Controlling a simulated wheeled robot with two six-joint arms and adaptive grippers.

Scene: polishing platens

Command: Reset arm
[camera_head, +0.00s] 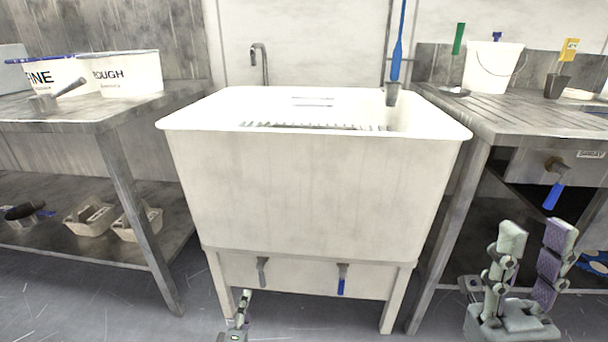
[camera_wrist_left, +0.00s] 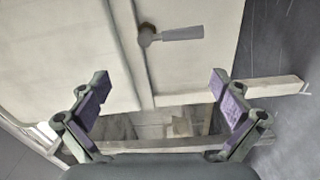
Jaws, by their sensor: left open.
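My left gripper (camera_head: 241,307) shows only in part at the bottom of the head view, low in front of the white sink (camera_head: 310,190). In the left wrist view my left gripper (camera_wrist_left: 162,90) has its two purple-padded fingers wide apart with nothing between them. A grey valve handle (camera_wrist_left: 182,34) is beyond the fingertips there, apart from them. My right gripper (camera_head: 535,240) is at the lower right of the head view, in front of the right bench. Its fingers point up and stand apart, empty.
The sink has a grey handle (camera_head: 262,270) and a blue handle (camera_head: 342,280) below its basin. The left bench (camera_head: 85,115) carries tubs. The right bench (camera_head: 470,115) carries a white bucket (camera_head: 492,68). A blue-handled valve (camera_head: 553,190) sticks out below it.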

